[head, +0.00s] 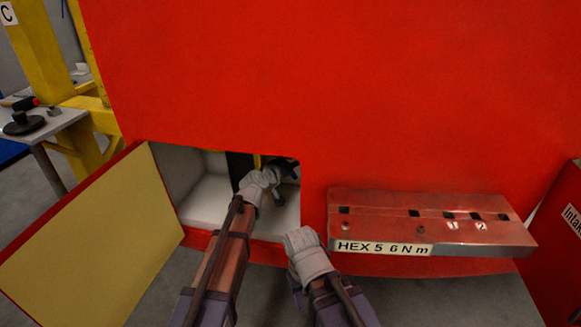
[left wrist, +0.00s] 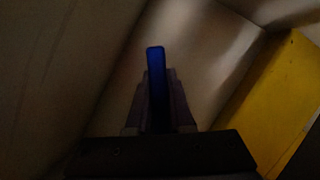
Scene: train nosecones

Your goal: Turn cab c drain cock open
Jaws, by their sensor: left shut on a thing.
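The drain cock's blue handle (left wrist: 156,85) stands between the fingers of my left gripper (left wrist: 158,105) in the left wrist view. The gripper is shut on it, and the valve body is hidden. In the head view my left arm reaches into the open compartment (head: 205,200) in the red cab (head: 350,90). There the left gripper (head: 284,168) is dark and small near the opening's upper right edge, and the handle cannot be made out. My right arm is bent in front of the opening's lower right corner, and its gripper does not show.
An open hatch door (head: 95,235) with a pale yellow inside hangs at the left. A red tool ledge (head: 380,215) labelled HEX 5 6 N m juts out at the right. A yellow panel (left wrist: 275,100) stands beside the handle. A sign C (head: 8,14) is on a yellow post.

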